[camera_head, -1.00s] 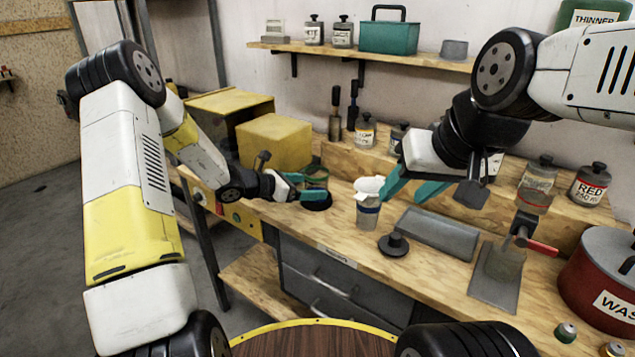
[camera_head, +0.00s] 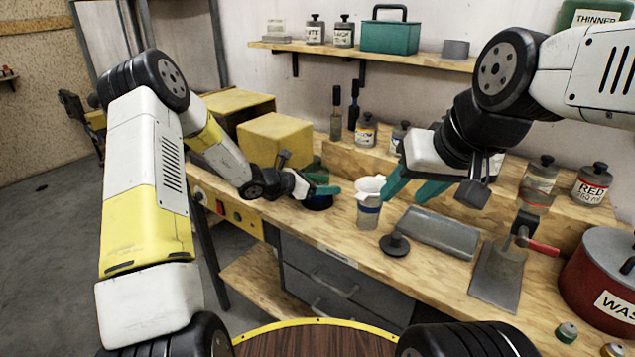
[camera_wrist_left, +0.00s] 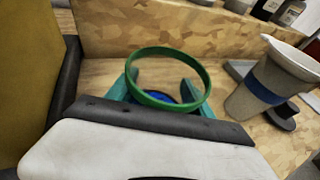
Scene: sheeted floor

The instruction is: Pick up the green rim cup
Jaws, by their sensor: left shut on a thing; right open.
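The green rim cup shows in the left wrist view as a green ring (camera_wrist_left: 140,95) with a see-through body and blue lower down. My left gripper (camera_wrist_left: 165,95) has its teal fingers on both sides of the cup, shut on it. In the head view my left gripper (camera_head: 322,190) is at the cup, over a dark round spot on the bench; fingers and wrist hide much of the cup. My right gripper (camera_head: 410,190) is open and empty, above the bench to the right.
A pale cup with a blue band (camera_head: 369,212) stands just right of my left gripper; it also shows in the wrist view (camera_wrist_left: 268,85). A yellow box (camera_head: 275,143) is behind left. A black lidded piece (camera_head: 394,244) and a grey tray (camera_head: 440,232) lie to the right.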

